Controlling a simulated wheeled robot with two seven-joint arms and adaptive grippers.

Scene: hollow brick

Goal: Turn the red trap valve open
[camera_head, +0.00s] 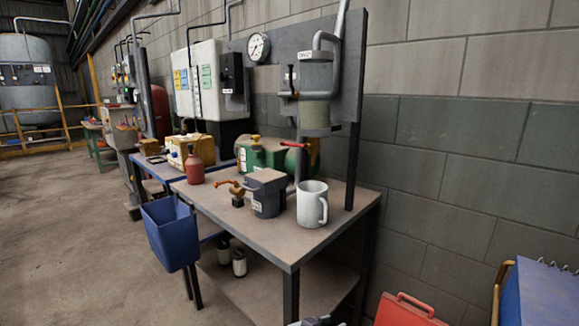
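A red valve handle (293,145) sits low on the pipework, in front of the backboard at the rear of the workbench. It points left from a red part beside the vertical pipe, below a grey-green cylinder (316,92) that may be the trap. An orange-red lever (228,184) also shows on a small brass fitting nearer the bench front. Labels are too small to read. Neither of my grippers can be made out. A small grey and dark piece at the bottom edge is cut off and cannot be identified.
The workbench (290,247) carries a white mug (312,204), a grey block-shaped device (266,193), a green machine (262,156) and a red bottle (194,166). A blue bin (170,235) hangs at its front left. A red case (405,311) stands lower right. The left floor is clear.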

